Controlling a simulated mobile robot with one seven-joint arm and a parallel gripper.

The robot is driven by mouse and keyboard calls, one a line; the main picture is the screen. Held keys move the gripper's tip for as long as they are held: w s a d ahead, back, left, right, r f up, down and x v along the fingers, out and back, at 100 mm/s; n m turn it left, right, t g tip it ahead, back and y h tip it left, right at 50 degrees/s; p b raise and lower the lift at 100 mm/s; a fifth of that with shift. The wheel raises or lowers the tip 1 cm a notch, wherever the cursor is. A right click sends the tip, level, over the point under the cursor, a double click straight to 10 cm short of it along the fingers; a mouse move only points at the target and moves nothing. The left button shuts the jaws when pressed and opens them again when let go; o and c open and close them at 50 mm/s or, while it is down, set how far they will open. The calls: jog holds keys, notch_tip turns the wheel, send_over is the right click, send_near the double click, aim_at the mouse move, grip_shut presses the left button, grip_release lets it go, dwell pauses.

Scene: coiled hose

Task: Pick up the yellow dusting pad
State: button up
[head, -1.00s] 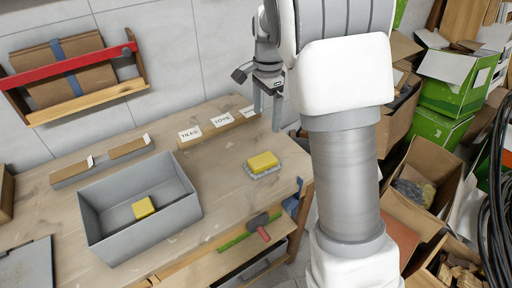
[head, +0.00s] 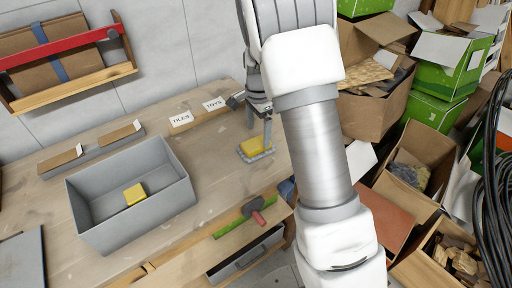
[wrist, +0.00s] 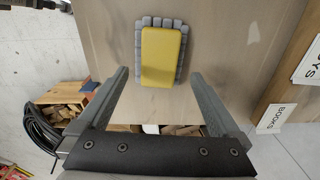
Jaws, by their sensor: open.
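The yellow dusting pad (head: 256,145), a flat yellow block with a grey nubbly underside, lies on the wooden workbench near its right end. In the wrist view the pad (wrist: 162,57) shows whole, lengthwise, its near end reaching between the two fingers. My gripper (head: 259,132) is open above the pad, pointing down. In the wrist view my gripper (wrist: 160,76) has its fingers spread wide, one to each side of the pad, with nothing held. How far the fingertips are above the bench is hard to tell.
A grey bin (head: 85,215) holding a small yellow block (head: 134,194) stands on the workbench (head: 200,210) to the left. Labels (head: 181,119) stand behind. A hammer (head: 254,209) is near the front edge. Cardboard boxes (head: 370,105) crowd the right side.

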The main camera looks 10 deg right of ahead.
aim_at(258, 142)
notch_tip(258, 142, down, 5)
jog(key=shift+s+a+r+b, duration=0.1)
jog(key=shift+b, duration=0.35)
jog(key=c, duration=1.4)
jog(key=shift+r, duration=0.15)
notch_tip(258, 142, up, 4)
jog(key=shift+r+p, duration=0.1)
jog(key=shift+p, duration=0.4)
jog(key=s+d+r+p, duration=0.1)
jog(key=s+d+r, duration=0.5)
jog(key=d, duration=0.4)
jog(key=shift+r, duration=0.25)
